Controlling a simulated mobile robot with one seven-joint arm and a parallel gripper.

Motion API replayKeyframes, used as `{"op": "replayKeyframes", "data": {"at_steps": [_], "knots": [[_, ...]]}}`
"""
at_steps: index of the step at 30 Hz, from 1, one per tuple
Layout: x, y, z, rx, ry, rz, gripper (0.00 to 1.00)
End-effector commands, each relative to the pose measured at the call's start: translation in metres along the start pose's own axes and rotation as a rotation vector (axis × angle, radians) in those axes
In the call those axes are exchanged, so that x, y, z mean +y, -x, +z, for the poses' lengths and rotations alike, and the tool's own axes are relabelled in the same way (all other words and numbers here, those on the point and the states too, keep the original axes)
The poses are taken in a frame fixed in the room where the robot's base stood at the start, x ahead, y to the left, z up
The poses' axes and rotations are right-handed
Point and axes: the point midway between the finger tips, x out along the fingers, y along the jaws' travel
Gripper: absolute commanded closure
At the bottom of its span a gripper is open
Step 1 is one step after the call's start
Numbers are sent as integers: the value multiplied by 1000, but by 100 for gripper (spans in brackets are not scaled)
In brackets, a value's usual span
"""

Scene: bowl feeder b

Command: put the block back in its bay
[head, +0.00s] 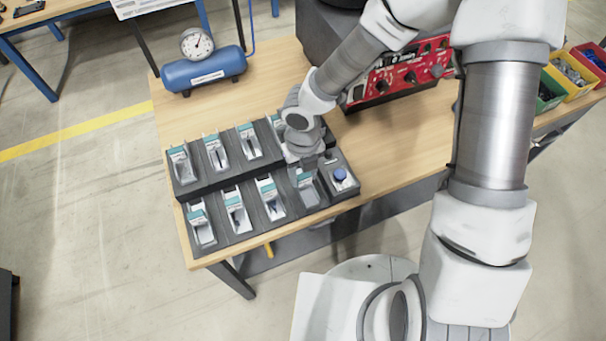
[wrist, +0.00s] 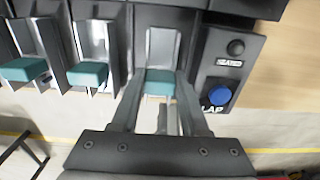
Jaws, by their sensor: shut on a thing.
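My gripper (wrist: 160,100) is shut on a teal-fronted block (wrist: 160,82), with one finger on each side of it. The block is at the front-row bay (wrist: 162,47) nearest the button panel, lined up with the bay's pale metal channel. I cannot tell whether it is fully seated. In the head view my gripper (head: 304,168) is over the right end of the dark rack (head: 238,187) and hides part of this bay.
Neighbouring bays hold similar teal-topped pieces (wrist: 88,74). A panel with a blue button (wrist: 220,95) and a "SEATED" label is just right of the held block. A blue air tank (head: 204,70) and a red control box (head: 400,75) stand behind on the wooden table.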

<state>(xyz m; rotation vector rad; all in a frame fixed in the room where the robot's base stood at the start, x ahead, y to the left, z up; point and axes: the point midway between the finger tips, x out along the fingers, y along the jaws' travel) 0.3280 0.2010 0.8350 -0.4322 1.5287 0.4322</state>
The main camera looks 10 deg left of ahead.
Motion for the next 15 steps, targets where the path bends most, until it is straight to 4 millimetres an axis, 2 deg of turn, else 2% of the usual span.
{"op": "replayKeyframes", "data": {"at_steps": [7, 8, 12, 13, 15], "knots": [[0, -2, 0, -1, 0, 0, 100], [0, -2, 0, -1, 0, 0, 54], [0, -1, 0, -1, -1, 0, 28], [0, -1, 0, -1, -1, 0, 25], [0, -1, 0, -1, -1, 0, 25]]}}
